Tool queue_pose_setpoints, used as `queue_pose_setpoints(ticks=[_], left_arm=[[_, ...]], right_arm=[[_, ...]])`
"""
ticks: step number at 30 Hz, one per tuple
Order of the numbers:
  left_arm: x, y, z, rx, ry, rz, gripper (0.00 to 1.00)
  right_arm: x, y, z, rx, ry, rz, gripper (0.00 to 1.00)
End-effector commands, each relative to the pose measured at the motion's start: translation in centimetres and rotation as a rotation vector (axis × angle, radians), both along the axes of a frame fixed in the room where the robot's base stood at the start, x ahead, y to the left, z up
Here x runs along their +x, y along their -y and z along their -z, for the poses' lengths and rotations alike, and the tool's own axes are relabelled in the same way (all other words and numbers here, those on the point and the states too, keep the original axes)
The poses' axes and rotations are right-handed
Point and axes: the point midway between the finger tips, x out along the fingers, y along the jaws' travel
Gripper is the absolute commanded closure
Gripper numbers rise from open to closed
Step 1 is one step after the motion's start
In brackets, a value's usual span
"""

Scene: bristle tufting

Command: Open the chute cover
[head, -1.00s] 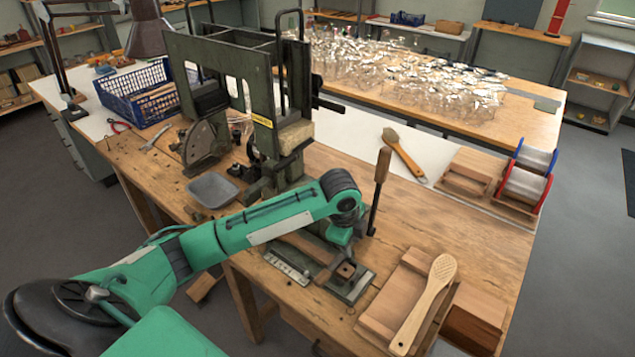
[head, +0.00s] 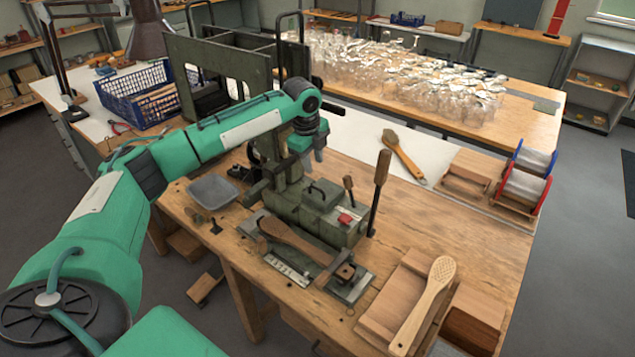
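The green tufting machine (head: 225,62) stands on the wooden bench, with a tall frame at the back and a low housing (head: 330,222) in front. The housing has a small dark handle (head: 318,194) on top, a red button and a lever with a wooden grip. I cannot tell for sure which part is the chute cover. My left gripper (head: 311,162) points down in front of the tall frame, above and behind the low housing. No held thing shows at its fingers, but their gap is too small to tell. My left arm hides part of the frame. My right gripper is out of view.
A wooden brush body (head: 295,240) lies at the machine's front. A grey tray (head: 212,190) is to the left, a blue crate (head: 135,95) behind it. Another brush (head: 425,300) lies on wooden blocks at right. The bench right of the lever (head: 379,185) is mostly clear.

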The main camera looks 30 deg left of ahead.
Motion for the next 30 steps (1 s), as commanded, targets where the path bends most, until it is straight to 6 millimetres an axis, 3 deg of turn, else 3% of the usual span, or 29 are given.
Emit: queue_pose_setpoints(ticks=[6, 13, 18, 26, 27, 30], left_arm=[[0.9, 0.1, 4.7, 0.0, -0.004, 0.0, 0.68], [1.6, 0.2, 8.2, 0.0, -0.002, 0.0, 0.68], [1.8, 0.2, 9.3, 0.001, 0.001, 0.0, 0.68], [1.8, 0.2, 9.5, 0.001, 0.001, 0.0, 0.68], [1.8, 0.2, 9.5, 0.001, 0.001, 0.0, 0.7], [1.8, 0.2, 9.5, 0.001, 0.001, 0.0, 0.9]], right_arm=[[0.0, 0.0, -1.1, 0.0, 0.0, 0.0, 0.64], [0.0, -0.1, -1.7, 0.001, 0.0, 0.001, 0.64], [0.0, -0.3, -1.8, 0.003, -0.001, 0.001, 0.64], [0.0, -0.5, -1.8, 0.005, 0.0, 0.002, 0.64], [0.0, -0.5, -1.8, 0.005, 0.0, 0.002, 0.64], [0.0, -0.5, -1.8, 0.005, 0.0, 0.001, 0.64]])
